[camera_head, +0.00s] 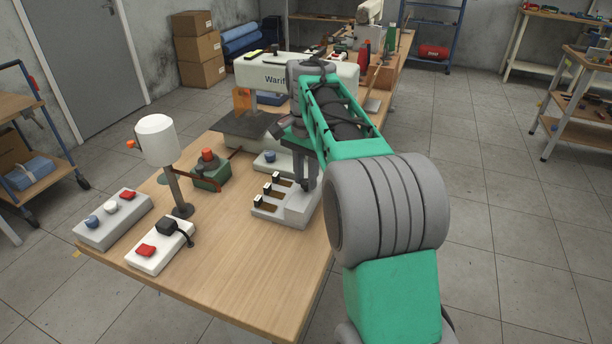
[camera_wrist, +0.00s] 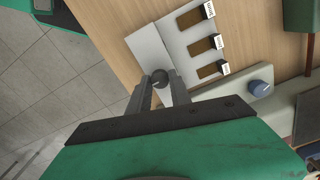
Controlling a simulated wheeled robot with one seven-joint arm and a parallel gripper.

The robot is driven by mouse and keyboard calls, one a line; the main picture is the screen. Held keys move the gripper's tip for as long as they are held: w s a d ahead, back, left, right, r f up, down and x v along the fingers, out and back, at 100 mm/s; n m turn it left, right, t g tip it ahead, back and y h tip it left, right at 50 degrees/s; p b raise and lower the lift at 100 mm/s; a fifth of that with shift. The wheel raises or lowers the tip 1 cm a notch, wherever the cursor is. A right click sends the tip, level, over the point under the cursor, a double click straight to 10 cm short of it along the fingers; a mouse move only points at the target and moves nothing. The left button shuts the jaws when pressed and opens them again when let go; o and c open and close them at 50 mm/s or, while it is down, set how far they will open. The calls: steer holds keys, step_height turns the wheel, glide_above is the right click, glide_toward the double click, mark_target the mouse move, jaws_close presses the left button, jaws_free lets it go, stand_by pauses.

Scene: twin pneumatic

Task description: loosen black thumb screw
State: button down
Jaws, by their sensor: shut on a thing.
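The black thumb screw (camera_wrist: 160,77) is a small dark round knob on the grey-white block (camera_wrist: 149,47) in the wrist view. My gripper (camera_wrist: 160,84) has its two grey fingers on either side of the knob, closed against it. In the head view my gripper (camera_head: 306,180) reaches down over the right part of the grey block (camera_head: 297,209) near the table's right edge. The knob itself is hidden there behind the fingers. Whether the knob has turned cannot be told.
Several slots with black levers (camera_head: 268,189) lie left of my gripper on the block. A blue knob (camera_head: 270,156) sits on a white base behind. A green base with a red knob (camera_head: 207,155) and a white machine (camera_head: 295,75) stand nearby.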

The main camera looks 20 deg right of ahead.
steer(key=shift+r+n+p, duration=0.1)
steer(key=shift+n+p, duration=0.2)
steer(key=shift+p, duration=0.1)
steer(key=n+p, duration=0.2)
steer(key=shift+r+n, duration=0.15)
steer(key=shift+n, duration=0.15)
steer(key=n+p, duration=0.2)
steer(key=shift+n+p, duration=0.3)
steer(key=shift+n, duration=0.1)
steer(key=n+p, duration=0.2)
steer(key=n, duration=0.1)
steer(key=shift+n+p, duration=1)
steer(key=shift+n, duration=1.2)
steer(key=shift+f, duration=0.2)
steer(key=c, duration=1.2)
jaws_free()
